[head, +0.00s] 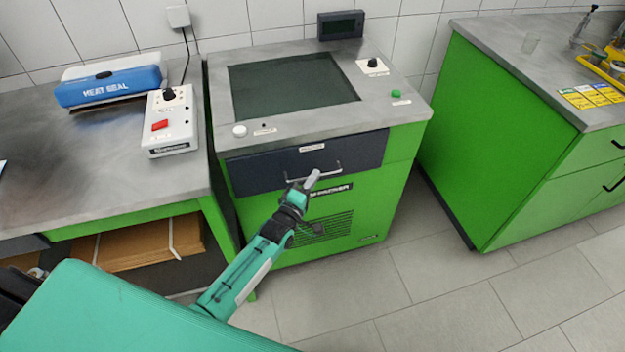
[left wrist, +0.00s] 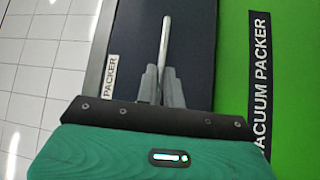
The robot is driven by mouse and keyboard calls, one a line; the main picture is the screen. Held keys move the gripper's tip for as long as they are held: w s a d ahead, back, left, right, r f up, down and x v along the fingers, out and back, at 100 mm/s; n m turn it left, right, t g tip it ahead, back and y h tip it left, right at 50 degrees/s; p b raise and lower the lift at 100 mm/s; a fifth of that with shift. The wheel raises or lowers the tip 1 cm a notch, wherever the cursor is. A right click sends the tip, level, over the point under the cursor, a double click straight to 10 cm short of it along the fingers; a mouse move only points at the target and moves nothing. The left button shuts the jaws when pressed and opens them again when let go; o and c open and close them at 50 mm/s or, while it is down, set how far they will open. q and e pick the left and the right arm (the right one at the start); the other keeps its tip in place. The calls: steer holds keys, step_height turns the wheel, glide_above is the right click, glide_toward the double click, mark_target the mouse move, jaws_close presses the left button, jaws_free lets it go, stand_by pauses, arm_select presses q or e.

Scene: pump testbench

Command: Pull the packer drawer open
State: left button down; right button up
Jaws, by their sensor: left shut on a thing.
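The packer drawer (head: 262,172) is a dark blue front on the green vacuum packer (head: 335,227). It looks closed, flush with the cabinet. Its bar handle (head: 333,169) runs across the front under a small label. My left gripper (head: 312,180) is at the left part of the handle. In the left wrist view, the grey fingers of the gripper (left wrist: 162,84) are shut on the metal handle (left wrist: 165,42), with the dark drawer front (left wrist: 202,40) behind them. My right gripper is not in view.
A steel bench (head: 60,165) with a blue heat sealer (head: 110,85) and a white control box (head: 170,125) stands at the left. A green cabinet (head: 500,140) stands at the right. The tiled floor (head: 400,290) before the packer is clear at the right.

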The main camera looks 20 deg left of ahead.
arm_select(q)
steer(key=shift+s, duration=0.1)
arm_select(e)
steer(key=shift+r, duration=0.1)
